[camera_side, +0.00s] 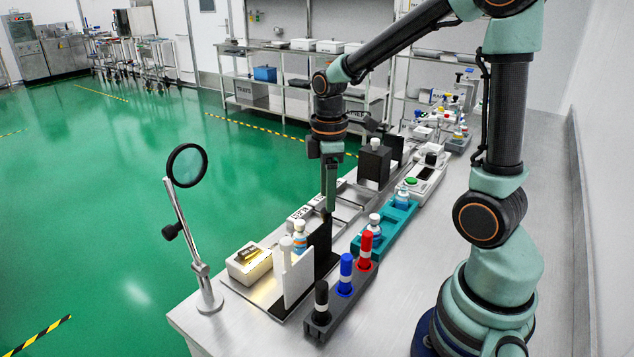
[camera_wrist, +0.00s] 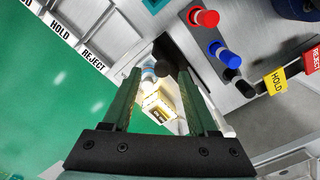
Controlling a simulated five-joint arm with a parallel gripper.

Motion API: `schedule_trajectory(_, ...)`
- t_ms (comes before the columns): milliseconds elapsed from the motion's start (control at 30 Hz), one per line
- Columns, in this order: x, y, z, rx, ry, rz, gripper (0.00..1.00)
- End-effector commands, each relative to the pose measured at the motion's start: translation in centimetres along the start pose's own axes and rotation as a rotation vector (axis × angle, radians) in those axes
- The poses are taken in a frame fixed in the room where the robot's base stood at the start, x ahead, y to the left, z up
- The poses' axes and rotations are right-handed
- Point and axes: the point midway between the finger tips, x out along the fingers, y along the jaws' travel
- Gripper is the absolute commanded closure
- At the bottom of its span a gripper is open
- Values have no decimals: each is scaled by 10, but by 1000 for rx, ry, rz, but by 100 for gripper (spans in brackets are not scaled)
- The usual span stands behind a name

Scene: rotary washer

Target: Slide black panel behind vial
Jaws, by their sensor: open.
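The upright black panel (camera_side: 321,246) stands at the right of the vial (camera_side: 300,242) in the side view. The vial has a pale cap and an orange and blue label. A white panel (camera_side: 298,276) stands in front of it. My gripper (camera_side: 329,210) points down with its fingertips at the top of the black panel. In the wrist view my gripper (camera_wrist: 160,72) is open, with a dark rounded piece (camera_wrist: 164,69) between its fingers, seemingly the panel's top. The vial (camera_wrist: 149,75) shows beside it. I cannot tell whether the fingers touch the panel.
A rack of black, blue and red markers (camera_side: 339,301) stands close at the right. A teal rack (camera_side: 386,231) with vials lies behind it. A cream box (camera_side: 248,266) and a magnifier stand (camera_side: 205,290) are at the left, near the bench edge.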

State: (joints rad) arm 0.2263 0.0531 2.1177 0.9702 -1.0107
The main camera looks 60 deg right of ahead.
Motion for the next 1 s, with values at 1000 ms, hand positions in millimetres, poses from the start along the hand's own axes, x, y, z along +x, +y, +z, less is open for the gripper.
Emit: schedule_trajectory(1000, -94, -2, -1, 20, 9, 13, 41)
